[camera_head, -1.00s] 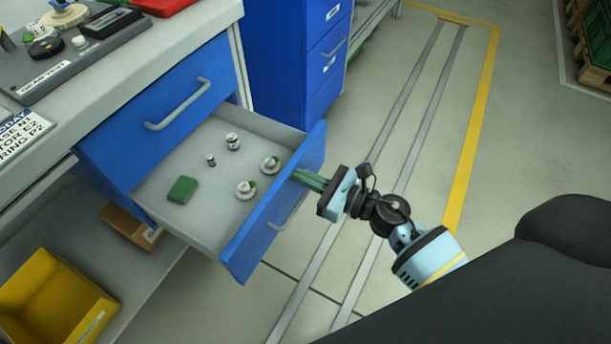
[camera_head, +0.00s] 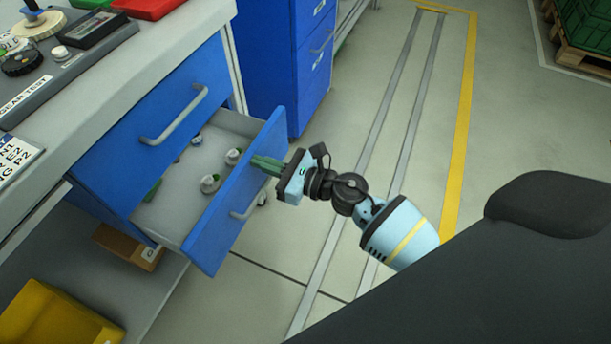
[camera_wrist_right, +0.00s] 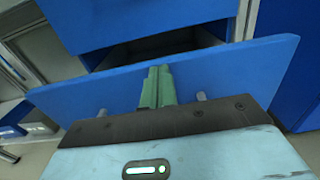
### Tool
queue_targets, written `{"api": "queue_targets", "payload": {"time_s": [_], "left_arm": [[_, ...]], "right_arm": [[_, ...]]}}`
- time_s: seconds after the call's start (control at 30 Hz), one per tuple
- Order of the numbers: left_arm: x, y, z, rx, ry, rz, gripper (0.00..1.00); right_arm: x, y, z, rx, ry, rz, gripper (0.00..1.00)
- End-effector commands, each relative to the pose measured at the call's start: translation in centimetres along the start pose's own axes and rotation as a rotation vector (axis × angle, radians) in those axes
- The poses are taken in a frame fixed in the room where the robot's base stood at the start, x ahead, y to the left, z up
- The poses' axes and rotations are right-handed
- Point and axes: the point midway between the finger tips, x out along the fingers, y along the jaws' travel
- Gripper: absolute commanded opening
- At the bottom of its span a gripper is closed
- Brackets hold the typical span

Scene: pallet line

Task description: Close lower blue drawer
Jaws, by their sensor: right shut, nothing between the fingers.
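The lower blue drawer (camera_head: 236,195) is partly open in the head view, its front panel standing out from the cabinet. Several small parts lie inside, including white-and-grey round pieces (camera_head: 210,184) and a green piece (camera_head: 153,190) half hidden by the cabinet. My right gripper (camera_head: 260,162) is shut and empty, its green fingertips at the outer face of the drawer front near the top edge. In the right wrist view the green fingers (camera_wrist_right: 156,88) meet the blue drawer front (camera_wrist_right: 235,75), with the handle partly hidden behind the gripper body. My left gripper is not in view.
The upper blue drawer (camera_head: 150,125) is shut above it. A second blue cabinet (camera_head: 285,60) stands behind. A yellow bin (camera_head: 50,315) and a cardboard box (camera_head: 130,247) sit on the shelf below. The floor (camera_head: 300,235) to the right is clear.

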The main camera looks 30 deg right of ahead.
Motion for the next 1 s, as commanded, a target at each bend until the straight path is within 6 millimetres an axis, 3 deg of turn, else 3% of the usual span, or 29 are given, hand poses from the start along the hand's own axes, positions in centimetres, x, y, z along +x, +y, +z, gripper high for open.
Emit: {"api": "queue_targets", "payload": {"time_s": [0.2, 0.4, 0.63, 1.0], "left_arm": [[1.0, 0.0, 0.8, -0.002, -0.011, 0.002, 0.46], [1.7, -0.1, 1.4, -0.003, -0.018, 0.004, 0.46], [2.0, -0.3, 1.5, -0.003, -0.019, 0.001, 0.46], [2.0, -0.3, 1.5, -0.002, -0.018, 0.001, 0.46]], "right_arm": [[5.3, 0.0, -0.2, 0.000, -0.001, 0.001, 0.00], [8.7, 0.1, -0.2, 0.000, 0.000, 0.001, 0.00], [10.5, 0.0, -0.1, 0.000, 0.001, 0.001, 0.00], [10.9, 0.1, -0.1, 0.001, 0.001, 0.001, 0.00]]}}
